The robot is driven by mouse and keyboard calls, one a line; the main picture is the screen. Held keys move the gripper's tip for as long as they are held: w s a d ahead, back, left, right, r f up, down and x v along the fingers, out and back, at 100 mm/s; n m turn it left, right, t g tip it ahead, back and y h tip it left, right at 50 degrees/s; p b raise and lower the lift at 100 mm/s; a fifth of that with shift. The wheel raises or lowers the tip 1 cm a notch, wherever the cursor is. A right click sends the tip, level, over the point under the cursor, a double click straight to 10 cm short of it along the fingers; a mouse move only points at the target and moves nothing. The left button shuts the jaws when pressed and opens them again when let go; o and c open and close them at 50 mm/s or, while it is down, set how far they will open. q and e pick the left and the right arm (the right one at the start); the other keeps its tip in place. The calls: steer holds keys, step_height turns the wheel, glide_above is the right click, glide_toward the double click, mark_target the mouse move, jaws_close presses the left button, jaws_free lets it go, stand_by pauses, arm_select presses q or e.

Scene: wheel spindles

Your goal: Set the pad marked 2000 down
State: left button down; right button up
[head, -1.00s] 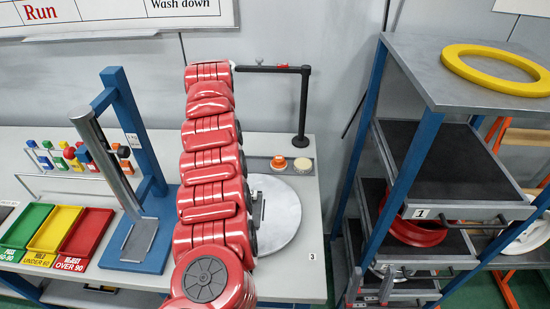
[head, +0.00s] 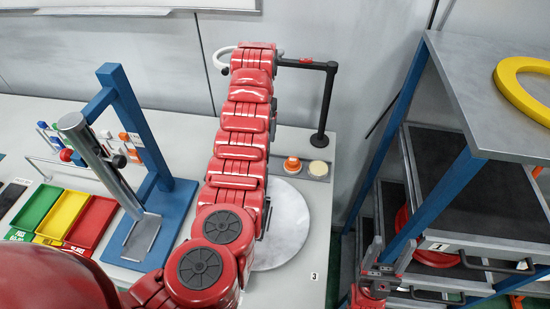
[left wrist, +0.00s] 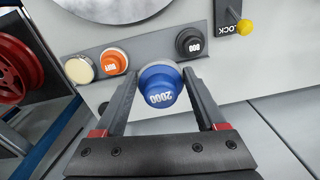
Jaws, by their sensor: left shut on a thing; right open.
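The blue pad marked 2000 (left wrist: 160,90) is between the fingers of my left gripper (left wrist: 160,96) in the left wrist view. The gripper is shut on it, in front of the grey pad strip (left wrist: 145,51), between the orange and black pads. I cannot tell whether the pad touches the strip. In the head view my red left arm hides its own gripper and the blue pad; the strip's right end (head: 305,176) shows. My right gripper (head: 377,248) is open and empty at the lower right, by the shelf rack.
Orange pad (left wrist: 113,61), cream pad (left wrist: 79,70) and black pad (left wrist: 190,42) sit on the strip. A round grey plate (head: 290,225) lies in front. A black post (head: 325,105) stands behind. The blue stand (head: 175,205) and coloured trays (head: 62,215) are left, the rack (head: 440,200) right.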

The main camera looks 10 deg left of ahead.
arm_select(q)
steer(key=shift+d+f+m+p, duration=0.45)
steer(key=shift+f+p, duration=0.25)
steer(key=shift+f, duration=0.15)
steer(key=shift+s+d+f, duration=0.1)
steer(key=shift+d+f, duration=0.05)
steer(key=shift+f, duration=0.15)
step_height(320, 180, down, 6)
steer(key=b, duration=0.2)
steer(key=shift+s+r+b, duration=0.1)
steer(key=shift+r+b, duration=0.15)
steer(key=shift+b, duration=0.15)
steer(key=shift+d+f+p, duration=0.1)
steer(key=shift+p, duration=0.45)
step_height(320, 180, down, 4)
steer(key=shift+s+r+p, duration=0.1)
steer(key=shift+p, duration=0.75)
steer(key=shift+f, duration=0.25)
steer(key=shift+f, duration=0.1)
